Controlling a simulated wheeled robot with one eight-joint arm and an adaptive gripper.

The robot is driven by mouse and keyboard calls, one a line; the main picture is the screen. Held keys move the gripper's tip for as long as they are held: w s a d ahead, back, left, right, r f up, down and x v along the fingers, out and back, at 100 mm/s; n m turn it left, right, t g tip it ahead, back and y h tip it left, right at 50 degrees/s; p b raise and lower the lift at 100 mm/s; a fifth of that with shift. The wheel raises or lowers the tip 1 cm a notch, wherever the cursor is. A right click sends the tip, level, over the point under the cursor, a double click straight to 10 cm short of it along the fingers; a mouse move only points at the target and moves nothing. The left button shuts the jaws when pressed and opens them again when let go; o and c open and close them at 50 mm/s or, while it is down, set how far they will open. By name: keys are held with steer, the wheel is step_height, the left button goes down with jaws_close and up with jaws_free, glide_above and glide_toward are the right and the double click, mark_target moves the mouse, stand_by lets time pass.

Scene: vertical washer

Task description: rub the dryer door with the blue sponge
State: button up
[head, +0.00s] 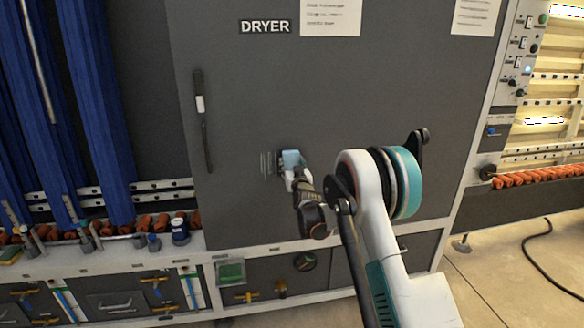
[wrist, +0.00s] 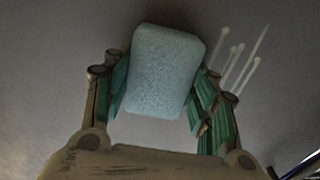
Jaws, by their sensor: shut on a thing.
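The grey dryer door (head: 270,90) stands upright in the middle of the head view, under a "DRYER" label. My gripper (head: 288,170) is in front of its lower middle part. The light blue sponge (wrist: 163,70) sits between the green-padded fingers of my gripper (wrist: 160,85) in the wrist view, with the fingers shut on its sides. The sponge also shows small in the head view (head: 291,157), at or very near the door; I cannot tell if it touches. Pale streaks (head: 268,165) mark the door just left of the sponge, and they also show in the wrist view (wrist: 240,60).
A dark vertical handle (head: 202,120) is on the door's left side. Blue hanging strips (head: 100,110) and a ledge with small bottles (head: 180,232) lie to the left. A switch panel (head: 520,50) and a row of orange rollers (head: 540,177) are at the right.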

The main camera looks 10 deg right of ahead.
step_height(320, 180, down, 3)
steer(key=shift+w+f+b, duration=0.1)
steer(key=shift+f+b, duration=0.1)
steer(key=shift+b, duration=1.05)
steer(key=shift+s+b, duration=0.35)
steer(key=shift+s, duration=2.65)
steer(key=s, duration=0.3)
steer(key=shift+b, duration=0.4)
